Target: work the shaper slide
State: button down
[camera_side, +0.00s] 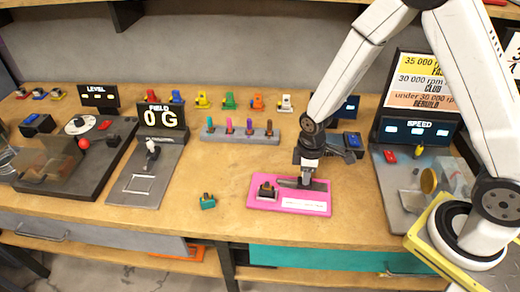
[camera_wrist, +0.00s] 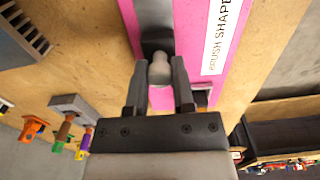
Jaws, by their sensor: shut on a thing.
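The brush shaper is a pink plate (camera_side: 260,204) on the bench, right of centre in the side view, with a white label strip along its front edge. Its slide knob (camera_wrist: 159,68) is a rounded grey peg on a dark grey track (camera_wrist: 153,18) in the wrist view. My gripper (camera_side: 305,181) is low over the right part of the plate, and its two fingers (camera_wrist: 158,88) are shut on the knob, one on each side. A small dark block with a copper-coloured top (camera_side: 267,188) sits at the plate's left end. The fingers partly hide the knob and slide in the side view.
A small teal part (camera_side: 207,201) stands on bare wood left of the plate. A grey rack (camera_side: 240,134) with several coloured pegs is behind. The field station (camera_side: 145,190) lies further left, the speed station (camera_side: 405,180) to the right. Bare wood surrounds the plate.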

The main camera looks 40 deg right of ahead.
aim_at(300, 181)
jog(key=shift+w+a, duration=0.55)
jog(key=shift+w, duration=0.1)
jog(key=shift+c, duration=2.3)
grip_release()
jog(key=shift+r, duration=0.15)
notch_tip(300, 181, up, 8)
jog(key=shift+f, duration=0.2)
jog(key=shift+s, duration=0.1)
